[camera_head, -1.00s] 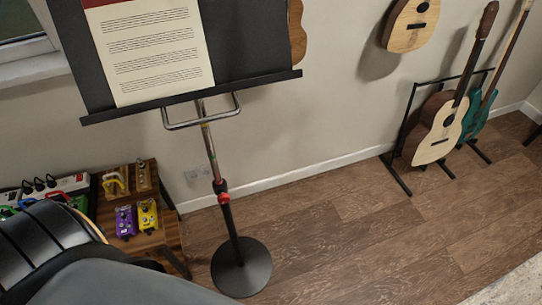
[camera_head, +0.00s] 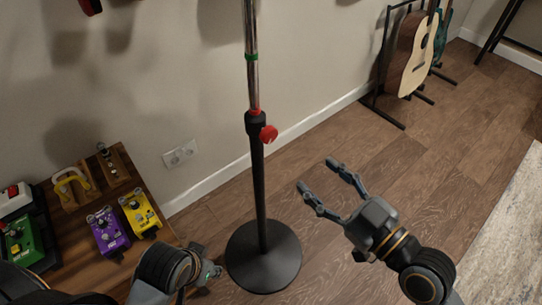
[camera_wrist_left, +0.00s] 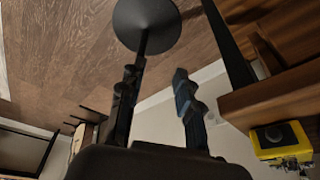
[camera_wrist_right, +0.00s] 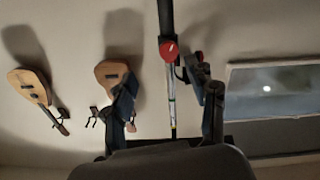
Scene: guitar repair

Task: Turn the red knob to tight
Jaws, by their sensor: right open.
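The red knob (camera_head: 268,133) sits on the black collar of the music stand's pole (camera_head: 260,195), facing right in the head view. The pole rises from a round black base (camera_head: 262,262). My right gripper (camera_head: 316,174) is open and empty, to the right of the knob and apart from it. In the right wrist view the knob (camera_wrist_right: 168,50) shows between the spread fingers' lines, just past the tips. My left gripper (camera_head: 205,275) is low, left of the base. In the left wrist view its fingers (camera_wrist_left: 155,80) are spread and empty. The knob's setting cannot be read.
A wooden table (camera_head: 80,245) at left holds a purple pedal (camera_head: 108,232), a yellow pedal (camera_head: 139,211) and a green pedal (camera_head: 22,238). Guitars (camera_head: 413,50) stand on a rack at the back right. The floor between is clear.

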